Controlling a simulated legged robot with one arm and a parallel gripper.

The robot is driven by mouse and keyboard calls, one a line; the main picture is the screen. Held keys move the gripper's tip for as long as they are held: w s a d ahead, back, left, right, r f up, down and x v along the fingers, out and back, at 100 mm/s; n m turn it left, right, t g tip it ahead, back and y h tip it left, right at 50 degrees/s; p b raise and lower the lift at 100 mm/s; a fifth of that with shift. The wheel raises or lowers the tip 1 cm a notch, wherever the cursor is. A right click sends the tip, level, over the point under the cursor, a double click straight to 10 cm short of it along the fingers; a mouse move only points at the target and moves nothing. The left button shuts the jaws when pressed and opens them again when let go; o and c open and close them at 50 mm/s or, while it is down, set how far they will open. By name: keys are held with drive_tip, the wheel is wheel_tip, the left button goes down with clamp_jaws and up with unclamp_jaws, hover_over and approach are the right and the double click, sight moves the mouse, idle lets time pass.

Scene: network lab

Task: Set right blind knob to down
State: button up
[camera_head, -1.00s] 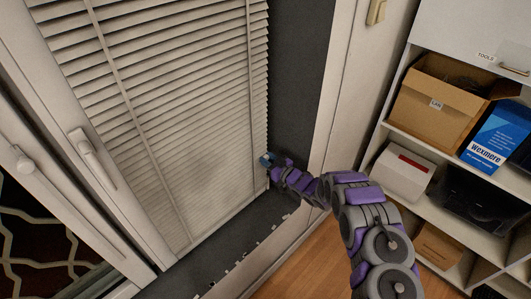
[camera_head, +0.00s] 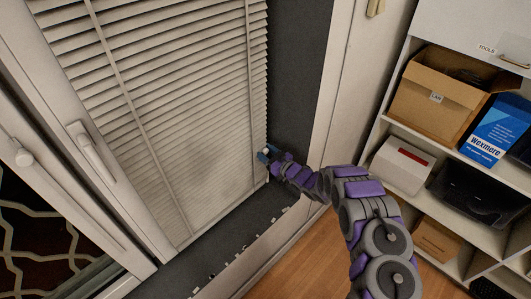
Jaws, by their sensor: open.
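The white slatted blind (camera_head: 185,110) hangs over the window, its slats running down to near the dark sill. My gripper (camera_head: 266,154) is at the right edge of the blind, low down, at the end of my purple and grey arm. A small pale spot shows at the gripper tip, possibly the right blind knob, but it is too small to be sure. The gripper is open; whether it touches the knob or the blind cannot be told from this view.
A white window frame with a handle (camera_head: 91,150) stands left of the blind. Shelves at right hold an open cardboard box (camera_head: 432,100), a blue box (camera_head: 492,130) and a white box (camera_head: 403,165). Wooden floor (camera_head: 310,262) is clear below.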

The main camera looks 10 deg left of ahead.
drive_tip(key=p+v, duration=0.1)
drive_tip(key=v, duration=1.6)
drive_tip(key=shift+d, duration=0.2)
drive_tip(key=shift+s, duration=0.1)
